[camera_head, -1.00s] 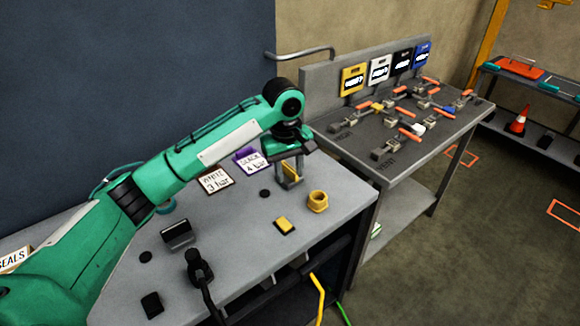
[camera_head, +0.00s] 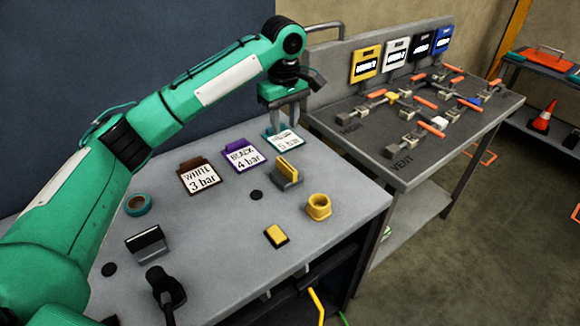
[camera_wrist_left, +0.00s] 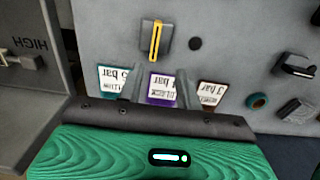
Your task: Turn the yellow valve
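The valve bench (camera_head: 365,150) stands to the right with several valves with orange handles. One valve with a yellow body part (camera_head: 392,97) sits near its middle, below the yellow tag (camera_head: 366,63). My left gripper (camera_head: 287,118) is open and empty over the back of the near table, left of the valve bench and apart from the valves. Its two fingers (camera_wrist_left: 160,82) also show spread in the left wrist view. A grey block with a yellow insert (camera_head: 287,170) stands on the near table in front of the gripper. My right gripper is not in view.
Cards lie on the near table: WHITE 3 bar (camera_head: 199,175), BLACK 4 bar (camera_head: 242,155) and a teal-edged 5 bar card (camera_head: 283,137). A yellow nut (camera_head: 318,206) and a yellow-topped block (camera_head: 276,236) are near its right edge. A gap separates the tables.

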